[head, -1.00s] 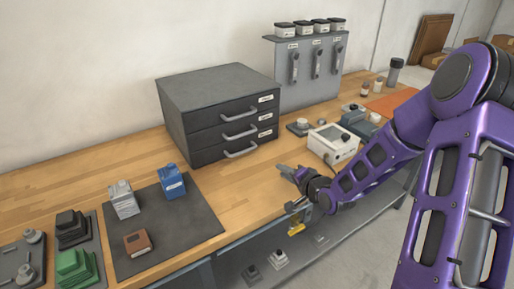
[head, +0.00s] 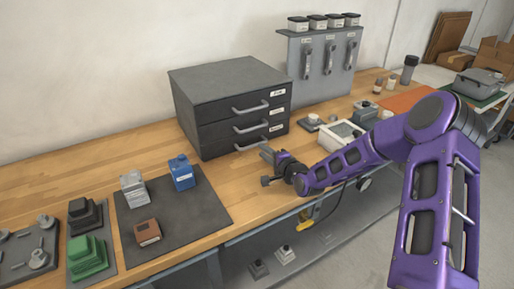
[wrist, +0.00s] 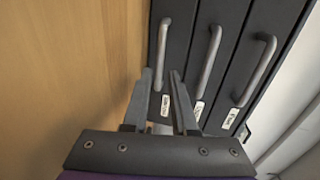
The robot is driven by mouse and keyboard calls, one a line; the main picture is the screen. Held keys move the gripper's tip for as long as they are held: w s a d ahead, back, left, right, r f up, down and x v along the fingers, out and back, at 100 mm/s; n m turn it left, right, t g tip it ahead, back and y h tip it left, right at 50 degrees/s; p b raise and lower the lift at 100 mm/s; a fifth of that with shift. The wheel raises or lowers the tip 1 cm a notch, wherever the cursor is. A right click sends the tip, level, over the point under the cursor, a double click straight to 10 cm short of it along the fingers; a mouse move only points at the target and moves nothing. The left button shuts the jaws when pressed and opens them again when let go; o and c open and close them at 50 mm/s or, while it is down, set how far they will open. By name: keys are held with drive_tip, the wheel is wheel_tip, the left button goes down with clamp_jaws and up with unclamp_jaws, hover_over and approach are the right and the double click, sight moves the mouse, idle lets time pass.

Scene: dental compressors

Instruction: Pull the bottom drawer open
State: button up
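The dark grey cabinet (head: 222,88) stands on the wooden bench and has three stacked drawers, all closed. The bottom drawer (head: 218,149) is just above the bench top, with a grey bar handle (head: 250,147). In the wrist view the cabinet appears turned on its side; the bottom drawer's handle (wrist: 162,50) is the leftmost, beside the wood. My gripper (head: 266,167) is in front of the cabinet's right part, low over the bench. In the wrist view my gripper (wrist: 161,74) is open and empty, its two fingers pointing toward the bottom handle, seemingly short of it.
The middle drawer handle (wrist: 210,58) and top drawer handle (wrist: 256,70) are close to the right in the wrist view. A white device (head: 340,136) stands right of my gripper. A dark mat (head: 190,222) with small containers lies to the left. Bare bench lies before the cabinet.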

sight(257, 155)
drive_tip(key=shift+x, duration=2.7)
clamp_jaws()
